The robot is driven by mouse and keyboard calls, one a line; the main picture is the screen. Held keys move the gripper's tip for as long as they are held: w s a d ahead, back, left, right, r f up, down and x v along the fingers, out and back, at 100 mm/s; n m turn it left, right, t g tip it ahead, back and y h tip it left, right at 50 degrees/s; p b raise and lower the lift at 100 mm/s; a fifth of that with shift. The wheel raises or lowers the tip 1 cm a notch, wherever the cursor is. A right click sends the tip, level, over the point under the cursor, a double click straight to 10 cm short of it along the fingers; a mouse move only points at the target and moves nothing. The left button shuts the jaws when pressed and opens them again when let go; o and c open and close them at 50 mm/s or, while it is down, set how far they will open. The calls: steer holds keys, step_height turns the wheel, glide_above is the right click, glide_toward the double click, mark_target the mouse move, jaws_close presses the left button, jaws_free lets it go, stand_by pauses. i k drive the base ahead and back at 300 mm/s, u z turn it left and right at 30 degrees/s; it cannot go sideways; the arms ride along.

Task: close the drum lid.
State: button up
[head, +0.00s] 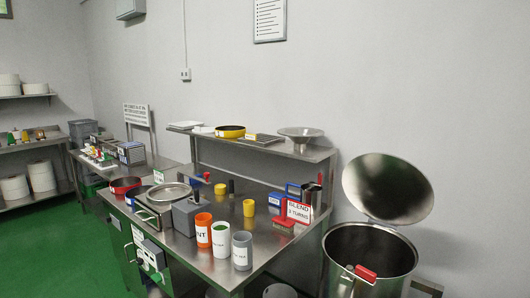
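The drum (340,245) is a round steel vessel on the floor at the right, beside the steel table. Its mouth is open and its dark inside shows. The drum lid (390,190) is a round steel disc that stands raised and tilted behind the mouth, near the wall. A red part (365,272) shows at the front of the drum's rim; I cannot tell whether it is a handle or a latch. The drum's lower part is cut off by the bottom edge. My gripper is not in view.
The steel table (285,255) left of the drum carries cups, a round pan (169,191) and a BLEND sign (299,211). Its raised shelf (318,153) holds a funnel dish (300,133). Green floor (75,245) lies open at the left.

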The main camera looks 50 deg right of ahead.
mark_target(389, 190)
steer(key=z, duration=1.1)
steer(key=i, duration=0.5)
steer(key=z, duration=0.9)
